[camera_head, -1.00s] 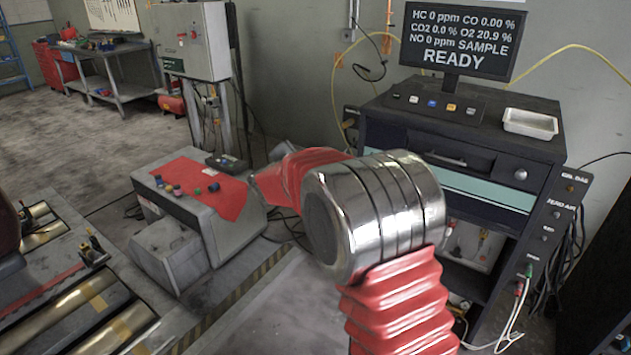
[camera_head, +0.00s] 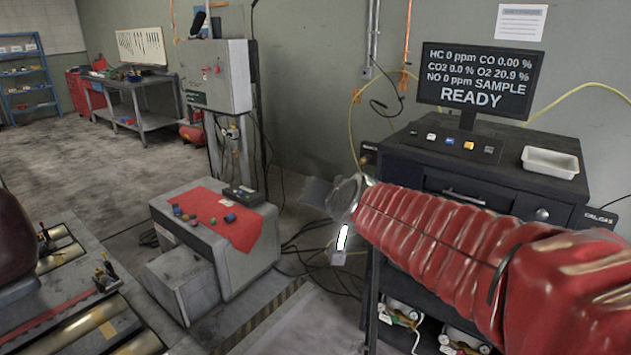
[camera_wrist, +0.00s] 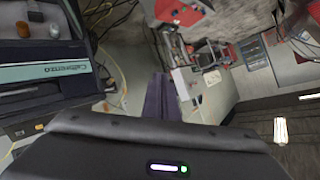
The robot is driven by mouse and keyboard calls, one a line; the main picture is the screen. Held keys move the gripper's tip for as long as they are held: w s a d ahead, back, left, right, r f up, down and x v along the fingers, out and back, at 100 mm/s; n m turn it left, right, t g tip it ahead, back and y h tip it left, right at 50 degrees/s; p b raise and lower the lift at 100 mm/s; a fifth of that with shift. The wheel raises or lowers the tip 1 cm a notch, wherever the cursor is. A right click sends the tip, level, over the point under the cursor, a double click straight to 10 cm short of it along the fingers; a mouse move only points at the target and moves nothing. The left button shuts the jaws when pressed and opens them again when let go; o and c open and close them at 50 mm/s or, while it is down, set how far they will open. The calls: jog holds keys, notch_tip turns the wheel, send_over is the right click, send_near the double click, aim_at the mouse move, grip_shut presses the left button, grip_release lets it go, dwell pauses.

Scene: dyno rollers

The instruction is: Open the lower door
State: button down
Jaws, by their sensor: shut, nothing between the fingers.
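The dark analyser cabinet (camera_head: 400,160) stands at the right in the head view. My arm hides much of its front. Its lower part shows a compartment with gauges or valves (camera_head: 400,312); I cannot tell whether a clear lower door covers them. In the wrist view the cabinet's teal strip (camera_wrist: 45,72) and dark lower front lie at the left. My gripper (camera_wrist: 167,88) is shut and empty in the wrist view, pointing past the cabinet toward the floor area. In the head view my wrist end is left of the cabinet, apart from it.
A monitor (camera_head: 478,82) and a white tray (camera_head: 550,161) stand on the cabinet. A grey console with a red cloth (camera_head: 232,228) stands to the left, with cables on the floor between. A roller bed (camera_head: 95,320) lies at lower left. Yellow hoses hang along the wall.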

jog(key=s+d+f+n+g+h, duration=0.1)
jog(key=s+d+f+g, duration=0.1)
jog(key=s, duration=0.8)
jog(key=s+d+f+n+g, duration=0.1)
jog(key=s+d+f, duration=0.3)
jog(key=s, duration=0.6)
jog(key=s+d+f+n+g+h, duration=0.1)
jog(key=s+d+f+g, duration=0.2)
jog(key=s, duration=0.7)
notch_tip(320, 180, down, 3)
jog(key=shift+d+r+n+g+h, duration=0.15)
jog(key=shift+n+g+h, duration=0.15)
jog(key=shift+g, duration=0.1)
